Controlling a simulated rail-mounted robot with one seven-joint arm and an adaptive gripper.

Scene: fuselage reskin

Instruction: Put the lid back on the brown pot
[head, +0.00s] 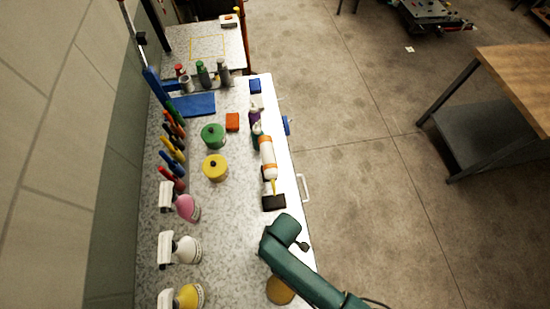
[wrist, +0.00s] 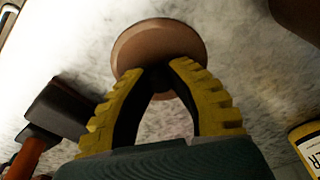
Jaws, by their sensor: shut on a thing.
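In the wrist view my gripper (wrist: 158,80) has its two yellow-ribbed fingers drawn together at the near edge of a round brown lid (wrist: 157,45). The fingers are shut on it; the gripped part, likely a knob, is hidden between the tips. The pale speckled bench shows around the lid. I cannot tell its height above the bench. A dark brown shape (wrist: 302,15) is cut off at the top right corner; I cannot tell whether it is the brown pot. In the head view a round tan-brown thing (head: 280,290) is partly hidden by my arm, which also hides my gripper.
A green pot (head: 213,136) and a yellow pot (head: 215,168), both lidded, stand mid-bench. Spray bottles (head: 188,250) line the left side. A black block (head: 273,202) and an orange-white tube (head: 267,157) lie near the right edge. A yellow labelled container (wrist: 308,148) is close right.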

